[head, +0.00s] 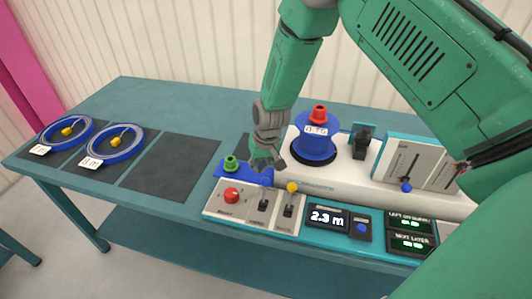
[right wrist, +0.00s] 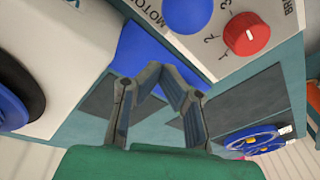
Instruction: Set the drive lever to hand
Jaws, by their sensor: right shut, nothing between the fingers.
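The drive lever is a short lever with a blue knob (head: 267,176) on the machine's front panel, between a red dial and a yellow-knobbed lever. Its knob stands toward the back of its slot. In the right wrist view the blue knob (right wrist: 188,12) is at the top edge, close to lettering that begins "MOTO"; the rest of the plate is cut off. My right gripper (head: 265,162) is just behind the knob, fingers pointing down. In the wrist view its fingertips (right wrist: 158,72) are shut and empty; I cannot tell whether they touch the lever. My left gripper is out of view.
The red dial (head: 231,195) and yellow-knobbed lever (head: 291,188) flank the drive lever. A green-knobbed blue part (head: 231,163) is left of my gripper; a blue reel (head: 315,140) is behind right. Cable coils (head: 112,145) lie on dark mats at left; one mat (head: 172,165) is bare.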

